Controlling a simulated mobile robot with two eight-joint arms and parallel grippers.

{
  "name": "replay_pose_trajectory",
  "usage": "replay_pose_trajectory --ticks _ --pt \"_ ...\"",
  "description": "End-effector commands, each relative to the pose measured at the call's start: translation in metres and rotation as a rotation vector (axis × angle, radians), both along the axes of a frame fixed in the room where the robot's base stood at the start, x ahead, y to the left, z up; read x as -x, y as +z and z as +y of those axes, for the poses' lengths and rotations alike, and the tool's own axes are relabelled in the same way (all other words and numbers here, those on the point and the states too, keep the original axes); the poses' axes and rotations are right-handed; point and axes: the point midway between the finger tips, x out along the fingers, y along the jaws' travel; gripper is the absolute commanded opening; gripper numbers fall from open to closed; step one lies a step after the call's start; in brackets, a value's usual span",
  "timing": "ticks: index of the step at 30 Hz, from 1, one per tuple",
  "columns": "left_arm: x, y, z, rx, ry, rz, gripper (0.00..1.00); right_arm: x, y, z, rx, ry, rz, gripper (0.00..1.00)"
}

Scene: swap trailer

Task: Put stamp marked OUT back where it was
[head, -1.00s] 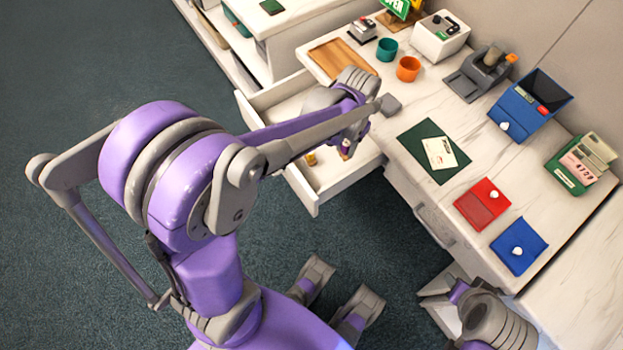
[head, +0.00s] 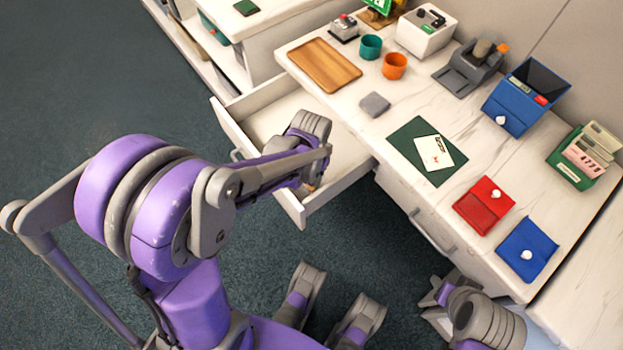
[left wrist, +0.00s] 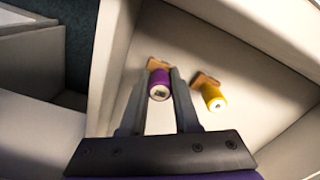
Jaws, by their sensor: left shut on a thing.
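My left gripper (left wrist: 163,76) is shut on a stamp with a purple handle (left wrist: 159,88) and a tan base, inside the open drawer (left wrist: 245,60). A stamp with a yellow handle (left wrist: 213,97) and a similar tan base is in the drawer to the right of it. I cannot read any marking on either stamp. In the head view my left wrist covers most of the gripper and the stamps over the white drawer (head: 262,122). My right gripper (head: 436,304) is low by the desk front, lower right; its finger opening is unclear.
On the desk (head: 400,105) are a wooden tray (head: 324,65), a grey pad (head: 374,104), a green mat (head: 408,143) with a card (head: 434,152), red (head: 484,205) and blue (head: 526,250) pads, and two cups. The grey pad has clear desk around it.

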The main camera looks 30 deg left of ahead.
Motion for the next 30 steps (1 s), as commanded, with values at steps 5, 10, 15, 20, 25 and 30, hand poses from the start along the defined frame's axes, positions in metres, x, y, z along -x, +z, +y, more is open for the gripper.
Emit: replay_pose_trajectory --ticks 5,10,15,20,25,30 --pt "0.0001 -0.0073 -0.0001 0.000 0.000 0.000 0.00 -0.0003 -0.0029 0.0000 0.000 0.000 0.001 0.45" --pt "0.0002 -0.0085 -0.0001 0.000 0.000 0.000 0.00 -0.0003 -0.0041 0.0000 0.000 0.000 0.001 0.45" --pt "0.0002 -0.0099 -0.0001 0.000 0.000 0.000 0.48 -0.0004 -0.0053 0.0000 0.000 0.000 0.002 0.45" --pt "0.0002 -0.0100 0.0000 0.000 0.000 0.000 0.60 -0.0004 -0.0052 0.0000 0.000 0.000 0.002 0.45" --pt "0.0003 -0.0100 0.0000 0.000 0.000 0.000 0.60 -0.0004 -0.0053 0.0000 0.000 0.000 0.002 0.45" --pt "0.0003 -0.0033 0.0000 0.000 0.000 0.000 0.60 -0.0001 -0.0006 0.0000 0.000 0.000 0.000 0.45"
